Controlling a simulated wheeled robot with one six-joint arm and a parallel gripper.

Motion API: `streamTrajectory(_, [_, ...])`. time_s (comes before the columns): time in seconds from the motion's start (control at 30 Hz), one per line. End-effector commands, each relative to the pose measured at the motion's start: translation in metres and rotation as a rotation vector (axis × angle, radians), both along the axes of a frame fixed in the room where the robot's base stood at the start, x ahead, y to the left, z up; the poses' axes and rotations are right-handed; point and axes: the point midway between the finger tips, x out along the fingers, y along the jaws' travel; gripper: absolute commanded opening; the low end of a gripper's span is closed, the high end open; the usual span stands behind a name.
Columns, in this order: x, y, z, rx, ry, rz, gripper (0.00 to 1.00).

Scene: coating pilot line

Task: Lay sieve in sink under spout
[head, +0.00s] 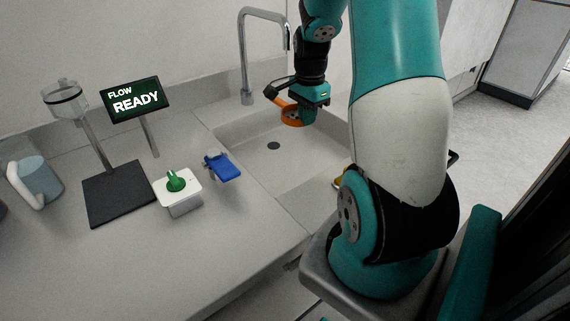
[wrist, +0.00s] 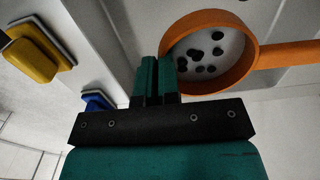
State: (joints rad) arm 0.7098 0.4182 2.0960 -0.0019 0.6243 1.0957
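The orange sieve (head: 291,117) is a round ring with a straight handle, held in the air over the sink (head: 235,133). In the wrist view the sieve (wrist: 253,55) shows its open ring with several dark round spots inside, its handle pointing right. My gripper (wrist: 157,62) has its two teal fingers close together at the near left part of the ring and appears shut on its rim. In the head view my gripper (head: 302,110) is above the basin. The chrome spout (head: 287,45) arches behind and to the left of my gripper. The drain (head: 274,146) is uncovered.
Left of the sink are a blue-handled item (head: 224,167), a white box with a green knob (head: 178,186), a FLOW READY display (head: 136,100), a dark-based stand (head: 118,196) and a jug (head: 38,182). A yellow item (wrist: 34,53) shows in the wrist view.

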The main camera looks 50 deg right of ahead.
Motion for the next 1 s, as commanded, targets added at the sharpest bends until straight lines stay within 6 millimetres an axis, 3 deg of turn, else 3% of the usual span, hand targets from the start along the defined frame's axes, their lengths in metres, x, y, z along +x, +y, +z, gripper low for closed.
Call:
streamTrajectory(0.17, [-0.001, 0.0, -0.026, 0.004, 0.004, -0.002, 0.0])
streamTrajectory(0.4, [-0.003, -0.001, -0.092, 0.006, 0.006, -0.003, 0.0])
streamTrajectory(0.6, [-0.001, -0.001, -0.132, 0.003, 0.002, -0.003, 0.0])
streamTrajectory(0.77, [0.001, -0.002, -0.142, 0.0, 0.0, -0.002, 0.0])
streamTrajectory(1.0, [0.039, -0.01, -0.141, 0.0, 0.0, -0.001, 0.0])
